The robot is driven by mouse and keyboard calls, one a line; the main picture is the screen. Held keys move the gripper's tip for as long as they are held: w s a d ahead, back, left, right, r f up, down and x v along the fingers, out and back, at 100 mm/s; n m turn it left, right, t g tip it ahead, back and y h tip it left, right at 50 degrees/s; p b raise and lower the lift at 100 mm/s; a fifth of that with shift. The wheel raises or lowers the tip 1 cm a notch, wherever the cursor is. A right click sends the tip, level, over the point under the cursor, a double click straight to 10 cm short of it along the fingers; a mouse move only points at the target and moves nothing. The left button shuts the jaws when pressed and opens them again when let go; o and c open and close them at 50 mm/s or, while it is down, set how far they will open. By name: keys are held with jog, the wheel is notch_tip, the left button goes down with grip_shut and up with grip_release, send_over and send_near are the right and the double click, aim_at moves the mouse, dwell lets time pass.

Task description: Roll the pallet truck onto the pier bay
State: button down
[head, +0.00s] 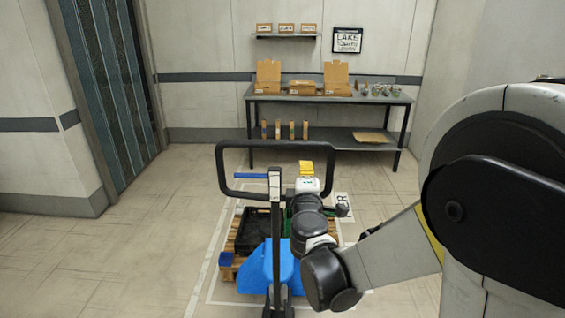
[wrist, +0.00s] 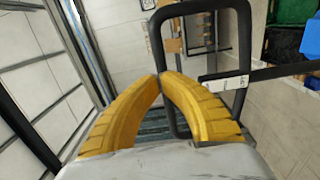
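The pallet truck has a black loop handle (head: 222,168) on a dark upright post, with a blue body (head: 268,275) below. Its wooden pallet (head: 232,262) carries crates. White lines (head: 206,272) mark a floor bay around the pallet and truck; a white label (head: 342,200) with a visible "R" lies at its right side. My gripper (head: 306,163) is near the handle's top bar. In the wrist view its yellow fingers (wrist: 160,76) curve together with tips nearly meeting, and the handle (wrist: 243,45) passes behind them. I cannot tell whether they touch. My arm hides part of the load.
A black crate (head: 250,230) is on the pallet's left. A table (head: 330,98) with boxes and cans stands at the back wall, under a small shelf (head: 285,36). Floor left (head: 130,235) of the bay is clear.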

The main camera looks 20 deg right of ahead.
aim_at(304, 146)
jog(key=x, duration=1)
jog(key=shift+w+d, duration=0.15)
jog(key=shift+d, duration=0.05)
jog(key=shift+w, duration=0.1)
